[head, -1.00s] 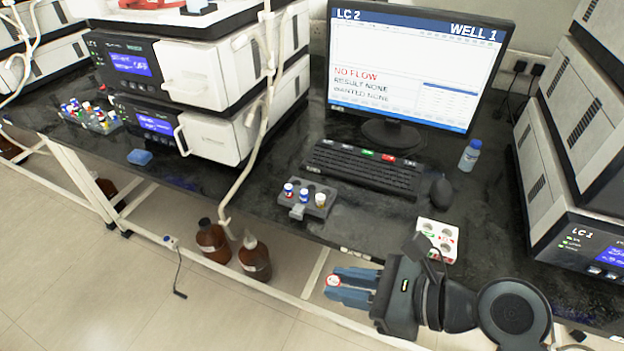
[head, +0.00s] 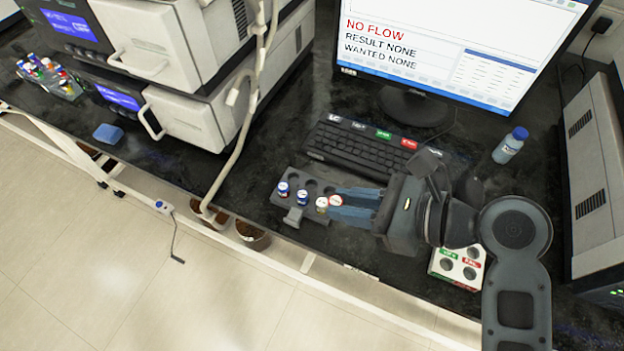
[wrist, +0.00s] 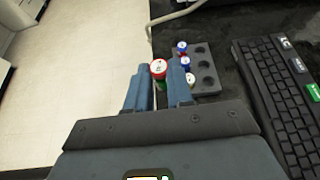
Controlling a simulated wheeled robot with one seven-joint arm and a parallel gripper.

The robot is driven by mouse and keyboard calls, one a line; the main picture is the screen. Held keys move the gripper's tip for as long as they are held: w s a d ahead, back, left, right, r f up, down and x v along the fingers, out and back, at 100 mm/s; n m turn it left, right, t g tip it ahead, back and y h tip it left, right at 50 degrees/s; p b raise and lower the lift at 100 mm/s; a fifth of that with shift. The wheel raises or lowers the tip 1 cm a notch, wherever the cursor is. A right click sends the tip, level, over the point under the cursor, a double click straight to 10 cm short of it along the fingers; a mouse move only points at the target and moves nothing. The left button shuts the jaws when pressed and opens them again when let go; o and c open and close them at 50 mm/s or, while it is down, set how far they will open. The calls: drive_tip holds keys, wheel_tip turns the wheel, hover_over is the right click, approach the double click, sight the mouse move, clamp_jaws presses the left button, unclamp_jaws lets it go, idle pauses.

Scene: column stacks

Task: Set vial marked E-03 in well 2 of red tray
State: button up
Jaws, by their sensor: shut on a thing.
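My gripper (head: 338,204) is shut on a vial with a red-rimmed white cap (wrist: 159,68); the cap also shows at the fingertips in the head view (head: 335,200). Its marking is too small to read. The gripper points left in the head view, its tips at the right front part of a grey rack (head: 293,214). In the wrist view the rack (wrist: 203,52) lies just right of the fingers. I cannot tell the height of the held vial above the bench.
The rack holds two blue-capped vials (head: 283,188) and a pale-capped one (head: 322,204), with empty wells behind. A white block with green and red labels (head: 440,262) lies beside my arm. A keyboard (head: 355,150), monitor (head: 440,50) and blue-capped bottle (head: 510,146) stand behind.

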hover_over(321, 188)
wheel_tip(321, 188, down, 7)
drive_tip(key=shift+f+b, duration=0.1)
drive_tip(key=shift+b, duration=0.3)
wheel_tip(321, 188, down, 2)
drive_tip(key=shift+f, duration=0.1)
drive_tip(key=shift+f+p, duration=0.1)
drive_tip(key=shift+p, duration=0.35)
drive_tip(key=shift+f, duration=0.55)
drive_tip(key=o, duration=0.8)
drive_tip(key=shift+f, duration=0.1)
drive_tip(key=shift+f+b, duration=0.3)
drive_tip(key=shift+b, duration=0.6)
drive_tip(key=v, duration=0.8)
drive_tip(key=shift+w+r, duration=0.1)
drive_tip(key=shift+r, duration=0.05)
